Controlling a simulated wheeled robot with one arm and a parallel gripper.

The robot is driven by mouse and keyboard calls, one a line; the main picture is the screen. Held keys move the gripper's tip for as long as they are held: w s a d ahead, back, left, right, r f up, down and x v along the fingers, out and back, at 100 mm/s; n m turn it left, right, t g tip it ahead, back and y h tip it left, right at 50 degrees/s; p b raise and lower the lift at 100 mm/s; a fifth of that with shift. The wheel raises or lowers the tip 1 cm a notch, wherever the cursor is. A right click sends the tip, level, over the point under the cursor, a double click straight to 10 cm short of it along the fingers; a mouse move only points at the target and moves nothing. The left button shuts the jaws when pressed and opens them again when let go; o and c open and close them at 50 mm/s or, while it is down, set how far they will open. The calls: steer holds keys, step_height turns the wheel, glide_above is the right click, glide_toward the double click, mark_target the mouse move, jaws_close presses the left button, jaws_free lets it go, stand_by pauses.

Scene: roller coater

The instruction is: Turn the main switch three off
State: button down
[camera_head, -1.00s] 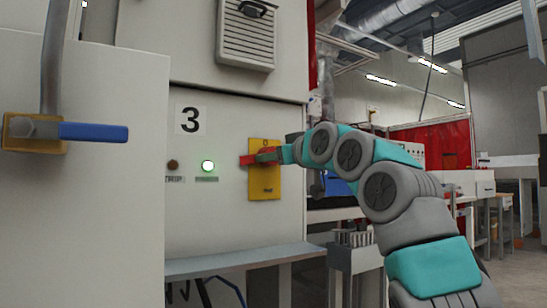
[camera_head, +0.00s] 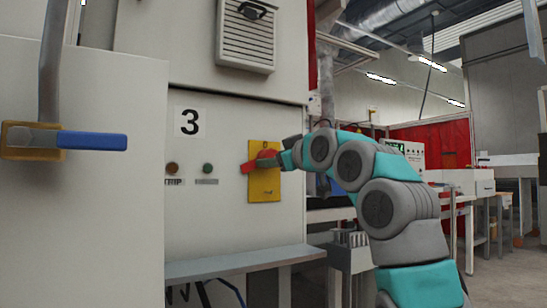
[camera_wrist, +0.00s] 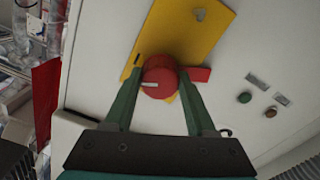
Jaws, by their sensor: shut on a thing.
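The main switch is a red rotary handle (camera_head: 256,164) on a yellow plate (camera_head: 264,188), on the grey cabinet panel marked 3 (camera_head: 190,122). In the wrist view the red knob (camera_wrist: 160,77) sits between the two green fingers of my gripper (camera_wrist: 159,73), with the yellow plate (camera_wrist: 190,30) behind. My gripper (camera_head: 283,161) is shut on the handle from the right. In the head view the handle lies tilted, its left end lower. The green indicator (camera_head: 208,168) left of the plate is unlit. My fingers hide part of the handle.
A reddish-brown indicator (camera_head: 172,168) sits left of the green one. A blue-handled lever (camera_head: 92,140) is on the nearer cabinet at left. A grey ledge (camera_head: 240,262) juts out below the panel. Benches stand at the right.

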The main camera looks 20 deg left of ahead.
steer(key=n+p, duration=0.4)
steer(key=n, duration=0.9)
steer(key=shift+p, duration=0.3)
steer(key=shift+n, duration=0.3)
steer(key=shift+c, duration=1.1)
jaws_free()
steer(key=shift+s, duration=0.1)
steer(key=b+v, duration=0.3)
steer(key=v, duration=0.4)
steer(key=shift+s+d, duration=0.25)
